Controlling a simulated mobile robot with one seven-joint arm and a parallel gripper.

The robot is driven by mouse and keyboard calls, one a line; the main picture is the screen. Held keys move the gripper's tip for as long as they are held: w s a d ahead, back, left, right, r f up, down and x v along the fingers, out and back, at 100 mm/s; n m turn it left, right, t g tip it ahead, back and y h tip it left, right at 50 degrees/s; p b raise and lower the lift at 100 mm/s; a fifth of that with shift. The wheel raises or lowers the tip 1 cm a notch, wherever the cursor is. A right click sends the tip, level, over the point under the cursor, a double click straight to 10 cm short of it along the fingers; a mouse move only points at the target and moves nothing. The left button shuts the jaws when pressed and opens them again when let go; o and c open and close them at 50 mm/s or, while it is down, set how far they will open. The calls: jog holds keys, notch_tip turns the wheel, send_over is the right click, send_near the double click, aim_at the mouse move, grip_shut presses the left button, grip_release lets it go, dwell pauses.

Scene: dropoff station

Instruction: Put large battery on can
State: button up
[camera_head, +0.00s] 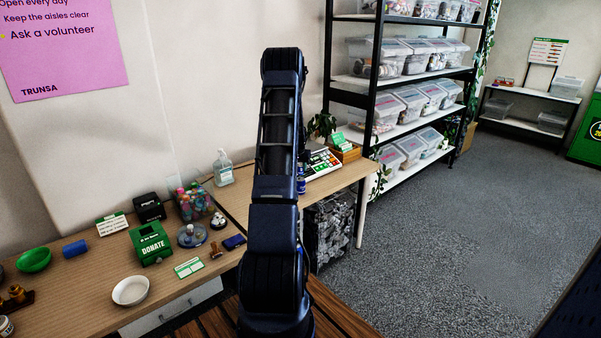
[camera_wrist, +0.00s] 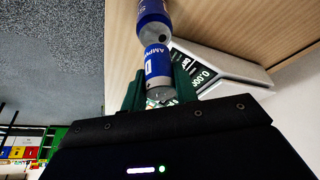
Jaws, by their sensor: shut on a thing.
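The large battery (camera_wrist: 158,66), blue and silver with white lettering, is between the green fingers of my gripper (camera_wrist: 157,84) in the wrist view. My gripper is shut on it. A blue and silver can (camera_wrist: 153,18) stands just beyond the battery, and their ends meet in the picture. I cannot tell whether they touch. In the head view, part of a blue can (camera_head: 301,185) shows at the right edge of my arm. My arm hides my gripper and the battery there.
A white scale or register (camera_wrist: 222,72) is close to the right finger. The left table holds a green donate box (camera_head: 151,244), a white bowl (camera_head: 130,291), a blue cylinder (camera_head: 75,249) and a jar of colourful things (camera_head: 193,203). A shelf with clear bins (camera_head: 408,103) stands behind.

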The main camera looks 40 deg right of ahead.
jog(key=shift+f, duration=1.4)
jog(key=shift+f, duration=0.15)
jog(key=o, duration=1.1)
jog(key=shift+c, duration=0.2)
